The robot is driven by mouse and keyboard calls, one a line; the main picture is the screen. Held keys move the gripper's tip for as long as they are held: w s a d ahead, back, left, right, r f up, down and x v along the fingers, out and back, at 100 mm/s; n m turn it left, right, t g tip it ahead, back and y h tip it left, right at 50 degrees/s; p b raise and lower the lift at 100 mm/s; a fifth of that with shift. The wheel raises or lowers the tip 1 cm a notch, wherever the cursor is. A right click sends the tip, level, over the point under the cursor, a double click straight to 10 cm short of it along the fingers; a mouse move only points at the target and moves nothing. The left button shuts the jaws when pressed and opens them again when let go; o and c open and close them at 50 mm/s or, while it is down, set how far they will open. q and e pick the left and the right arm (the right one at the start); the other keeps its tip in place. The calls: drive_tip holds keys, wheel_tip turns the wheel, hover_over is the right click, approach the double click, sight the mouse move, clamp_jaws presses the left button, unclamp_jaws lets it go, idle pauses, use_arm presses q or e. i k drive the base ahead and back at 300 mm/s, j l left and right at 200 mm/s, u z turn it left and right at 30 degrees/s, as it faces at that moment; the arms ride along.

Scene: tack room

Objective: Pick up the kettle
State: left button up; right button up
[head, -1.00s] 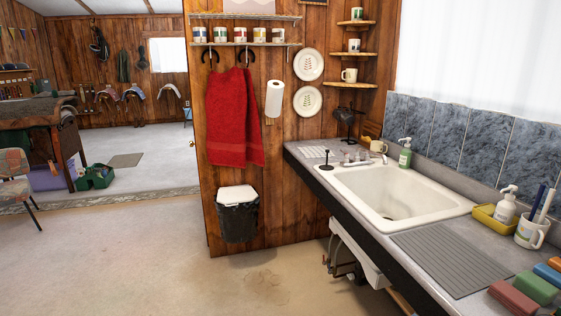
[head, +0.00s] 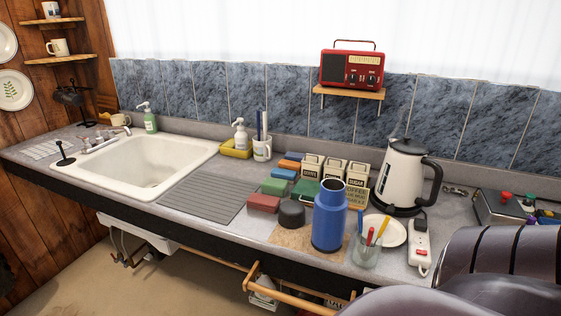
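The kettle (head: 402,176) is cream with a black lid and a black handle on its right side. It stands upright on a dark base on the grey counter, right of the middle of the head view. A blue flask (head: 329,217) stands in front of it to the left and a white saucer (head: 387,231) lies close in front. Neither of my grippers is in view.
A glass of pens (head: 366,249) and a white power strip (head: 420,246) lie in front of the kettle. Canisters (head: 333,171) stand left of it. A glossy ribbed dark shape (head: 500,262) fills the lower right. The drain mat (head: 209,196) is bare.

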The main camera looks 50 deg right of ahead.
sight(400, 181)
drive_tip(key=i+z, duration=0.1)
drive_tip(key=z, duration=0.8)
drive_tip(key=l+z, duration=0.1)
drive_tip(key=z, duration=0.6)
drive_tip(key=i+l+z, duration=0.1)
drive_tip(key=z, duration=0.25)
